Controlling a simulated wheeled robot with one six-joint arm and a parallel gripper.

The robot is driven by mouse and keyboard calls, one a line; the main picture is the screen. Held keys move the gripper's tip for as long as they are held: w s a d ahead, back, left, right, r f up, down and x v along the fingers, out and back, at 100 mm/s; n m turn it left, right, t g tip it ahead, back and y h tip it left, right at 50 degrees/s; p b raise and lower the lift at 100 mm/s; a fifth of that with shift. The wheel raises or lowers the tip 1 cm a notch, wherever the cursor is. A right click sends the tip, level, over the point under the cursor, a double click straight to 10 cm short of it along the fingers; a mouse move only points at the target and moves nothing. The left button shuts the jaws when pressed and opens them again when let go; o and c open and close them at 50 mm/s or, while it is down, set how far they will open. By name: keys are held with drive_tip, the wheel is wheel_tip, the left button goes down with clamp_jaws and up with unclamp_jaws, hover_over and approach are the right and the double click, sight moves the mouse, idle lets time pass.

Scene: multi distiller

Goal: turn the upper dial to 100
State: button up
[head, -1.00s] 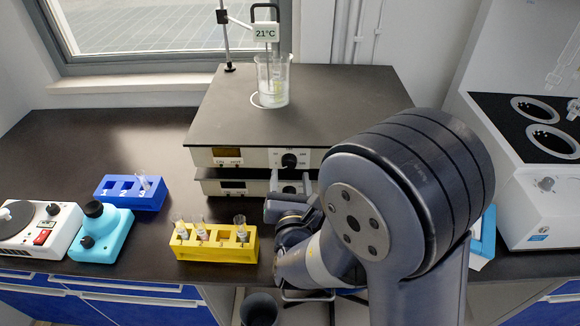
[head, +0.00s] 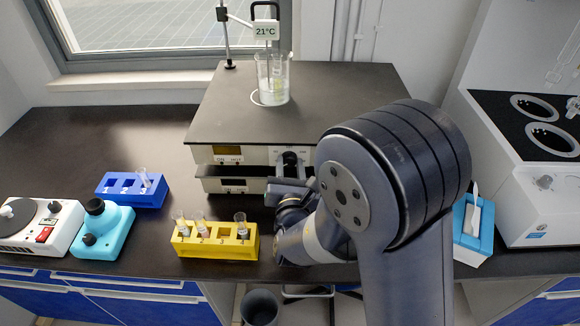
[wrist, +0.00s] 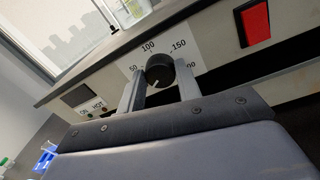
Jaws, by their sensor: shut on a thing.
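The upper dial (head: 290,158) is a round black knob on the front of the upper hotplate unit (head: 225,152). In the wrist view the dial (wrist: 159,68) sits before a white scale reading 50, 100, 150 and 200. A small white mark shows at its lower left edge, away from the 100. My gripper (wrist: 159,82) is shut on the dial, one finger on each side. In the head view my arm comes from the lower right and hides part of the front panel. The lower dial is hidden behind my gripper.
A beaker (head: 272,80) stands on the plate, with a 21°C display (head: 266,31) above it. A red switch (wrist: 255,23) is right of the dial. A yellow rack (head: 215,250) and a blue rack (head: 130,190) with tubes stand to the left.

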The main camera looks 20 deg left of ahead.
drive_tip(key=shift+c, duration=1.3)
drive_tip(key=shift+f+b, duration=0.1)
drive_tip(key=shift+b, duration=0.3)
